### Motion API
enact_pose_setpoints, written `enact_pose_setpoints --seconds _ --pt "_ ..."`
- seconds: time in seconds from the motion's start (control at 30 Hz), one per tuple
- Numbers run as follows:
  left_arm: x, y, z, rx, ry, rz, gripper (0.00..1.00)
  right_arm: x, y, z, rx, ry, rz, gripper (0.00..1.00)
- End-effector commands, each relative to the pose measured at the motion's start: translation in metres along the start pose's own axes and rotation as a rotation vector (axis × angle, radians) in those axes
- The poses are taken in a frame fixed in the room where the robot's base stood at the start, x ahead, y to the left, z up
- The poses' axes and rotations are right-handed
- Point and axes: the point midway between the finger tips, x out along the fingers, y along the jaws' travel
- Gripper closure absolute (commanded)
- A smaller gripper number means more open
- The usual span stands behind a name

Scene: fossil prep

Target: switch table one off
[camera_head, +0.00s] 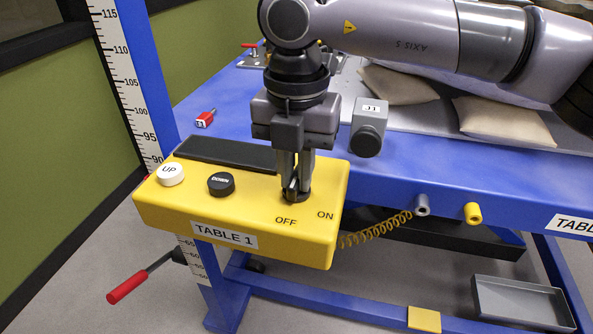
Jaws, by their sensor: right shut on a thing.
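The yellow control box (290,244) labelled TABLE 1 (224,235) sits at the near left corner of the blue table. On its top are a white UP button (170,174), a black DOWN button (221,184) and a dark switch (288,195) behind the OFF and ON labels. My right gripper (297,190) points straight down over the switch, its fingers shut on it. The fingers hide most of the switch, so I cannot tell which way it is turned. My left gripper is not in view.
A red-handled crank (128,287) juts out at lower left. A coiled yellow cord (375,230) hangs right of the box. A grey tray (522,302) lies low right.

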Motion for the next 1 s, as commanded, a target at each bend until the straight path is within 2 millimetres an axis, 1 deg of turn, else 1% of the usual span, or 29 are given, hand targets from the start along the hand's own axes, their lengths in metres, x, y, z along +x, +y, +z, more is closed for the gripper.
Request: enact_pose_setpoints --seconds 0.37,0.4,0.47,0.5,0.8,0.87,1.0 --pt "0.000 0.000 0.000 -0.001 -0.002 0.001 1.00 -0.002 0.000 0.001 0.012 -0.003 0.003 1.00" --pt "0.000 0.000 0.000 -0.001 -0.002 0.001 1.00 -0.002 0.000 0.001 0.012 -0.003 0.003 0.82" --pt "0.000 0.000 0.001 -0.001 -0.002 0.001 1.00 -0.002 0.000 0.001 0.011 -0.003 0.003 0.62" --pt "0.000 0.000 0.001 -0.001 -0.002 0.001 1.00 -0.002 0.000 0.001 0.011 -0.003 0.003 0.60" --pt "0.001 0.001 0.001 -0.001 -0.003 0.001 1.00 -0.003 0.000 0.001 0.008 -0.002 0.002 0.60" --pt "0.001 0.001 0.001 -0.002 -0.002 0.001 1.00 -0.008 0.000 0.001 0.008 -0.002 0.003 0.60" --pt "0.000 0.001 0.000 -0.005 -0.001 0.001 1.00 -0.030 0.001 0.001 0.010 -0.004 0.004 0.60"
